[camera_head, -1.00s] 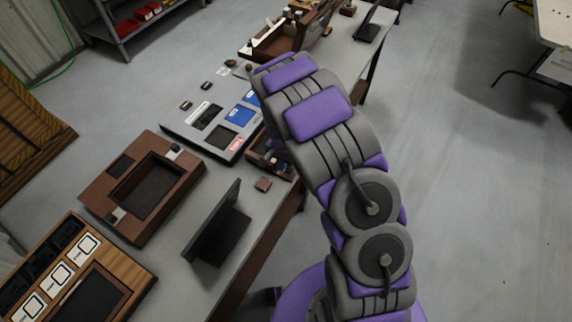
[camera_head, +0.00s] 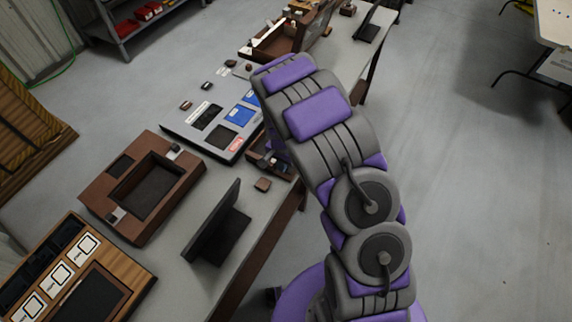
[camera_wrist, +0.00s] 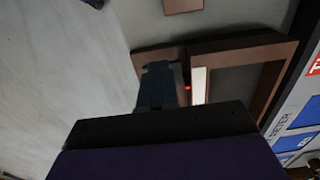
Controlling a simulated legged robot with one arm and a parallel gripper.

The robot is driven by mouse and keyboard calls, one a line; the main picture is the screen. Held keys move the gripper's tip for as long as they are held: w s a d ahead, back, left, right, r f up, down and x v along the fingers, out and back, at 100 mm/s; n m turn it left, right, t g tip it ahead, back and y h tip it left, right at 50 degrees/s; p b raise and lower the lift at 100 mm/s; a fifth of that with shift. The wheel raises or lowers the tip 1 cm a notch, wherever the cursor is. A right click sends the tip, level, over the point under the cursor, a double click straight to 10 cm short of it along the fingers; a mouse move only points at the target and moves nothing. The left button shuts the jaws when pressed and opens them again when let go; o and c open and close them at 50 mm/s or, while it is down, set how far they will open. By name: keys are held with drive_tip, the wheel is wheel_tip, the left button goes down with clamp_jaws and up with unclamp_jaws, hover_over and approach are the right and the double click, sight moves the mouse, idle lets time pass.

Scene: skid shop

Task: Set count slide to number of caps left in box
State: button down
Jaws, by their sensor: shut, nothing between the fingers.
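A small brown wooden box (camera_head: 285,172) sits at the bench's front edge in the head view, partly hidden by my arm. In the wrist view the brown box (camera_wrist: 248,43) shows a raised frame around a grey recess. A pale strip (camera_wrist: 199,86) runs along the recess, with a small red mark (camera_wrist: 187,88) beside it. I cannot tell for sure which part is the count slide, and I make out no caps. My gripper (camera_wrist: 158,85) is shut and empty, its dark fingers over the box's edge beside the strip. Whether they touch it is unclear.
A grey panel with blue labels (camera_head: 239,115) lies directly behind the box. A loose brown block (camera_head: 263,185) and a black stand (camera_head: 218,228) are nearer on the bench. A larger brown tray (camera_head: 190,187) lies to the left.

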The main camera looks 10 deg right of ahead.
drive_tip(key=shift+f, duration=0.9)
drive_tip(key=shift+f, duration=0.15)
drive_tip(key=shift+r, duration=0.3)
drive_tip(key=shift+w+d+p, duration=0.35)
drive_tip(key=shift+w+d, duration=0.75)
drive_tip(key=shift+w, duration=0.25)
idle(0.6)
drive_tip(key=shift+s+a, duration=0.25)
drive_tip(key=shift+r, duration=0.15)
drive_tip(key=shift+r+p, duration=1.25)
drive_tip(key=shift+r, duration=2.6)
